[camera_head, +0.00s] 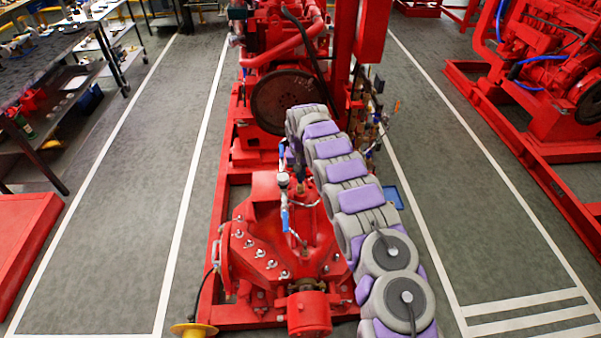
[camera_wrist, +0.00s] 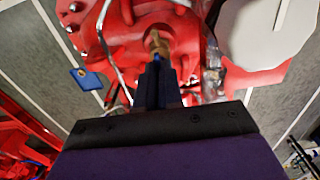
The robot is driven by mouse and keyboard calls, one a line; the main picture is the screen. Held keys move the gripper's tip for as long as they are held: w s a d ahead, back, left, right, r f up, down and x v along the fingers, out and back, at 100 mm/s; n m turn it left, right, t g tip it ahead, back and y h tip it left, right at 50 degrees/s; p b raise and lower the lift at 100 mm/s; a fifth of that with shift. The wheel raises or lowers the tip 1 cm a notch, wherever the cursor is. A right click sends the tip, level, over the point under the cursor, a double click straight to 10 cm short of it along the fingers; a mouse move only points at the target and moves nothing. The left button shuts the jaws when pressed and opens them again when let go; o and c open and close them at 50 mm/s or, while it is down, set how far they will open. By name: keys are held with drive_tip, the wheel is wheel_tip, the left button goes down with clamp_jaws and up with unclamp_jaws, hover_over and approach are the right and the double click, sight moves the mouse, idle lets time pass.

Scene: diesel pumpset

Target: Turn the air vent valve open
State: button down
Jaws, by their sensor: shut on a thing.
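The air vent valve shows in the wrist view as a small brass fitting (camera_wrist: 159,44) with a bit of blue at its lower end, on the red pump casing. My gripper (camera_wrist: 157,70) has its dark fingers close together around the blue part, just below the brass. The fingers hide most of this blue part, so its turn angle cannot be told. In the head view, blue-handled fittings (camera_head: 284,219) stand on thin pipework above the red pump casing (camera_head: 262,225).
A large dark flywheel (camera_head: 288,101) and the red engine stand behind the pump. Thin metal pipes (camera_wrist: 105,32) run close beside my fingers. A workbench (camera_head: 45,60) stands at the left and another red pumpset (camera_head: 545,90) at the right. Grey floor lanes on both sides are mostly clear.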

drive_tip(key=c, duration=1.3)
unclamp_jaws()
drive_tip(key=shift+r, duration=0.1)
wheel_tip(320, 180, up, 17)
drive_tip(key=p, duration=0.3)
drive_tip(key=shift+w+a+p, duration=0.15)
drive_tip(key=shift+w+p, duration=0.05)
drive_tip(key=shift+p, duration=0.1)
drive_tip(key=shift+s, duration=0.1)
